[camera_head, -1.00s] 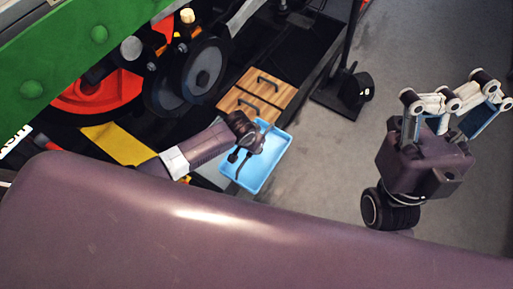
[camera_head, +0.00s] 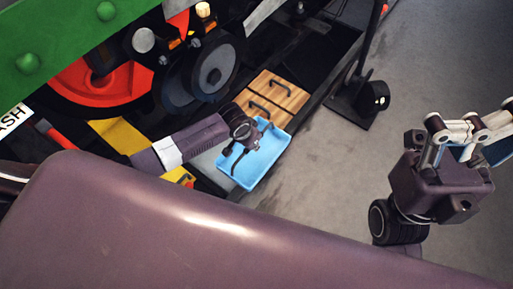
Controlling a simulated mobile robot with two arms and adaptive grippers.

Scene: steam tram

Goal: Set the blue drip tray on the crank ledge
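The blue drip tray (camera_head: 268,160) is a shallow light-blue rectangle at the middle of the head view. My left gripper (camera_head: 238,158) is over the tray's left part, its dark fingers overlapping the tray. The tray keeps its place with the gripper, so it appears held; the exact contact is hard to see. The tray overlaps the near edge of wooden panels with dark handles (camera_head: 272,97). I cannot tell which surface is the crank ledge. My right gripper (camera_head: 472,140) is at the right, its fingers spread and empty, partly cut off by the picture edge.
A green beam (camera_head: 70,35), red wheel (camera_head: 100,85) and dark round wheel parts (camera_head: 210,70) fill the upper left. A yellow strip (camera_head: 120,137) lies beside them. A black stand (camera_head: 355,98) rises right of the panels. The grey floor (camera_head: 330,165) is clear.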

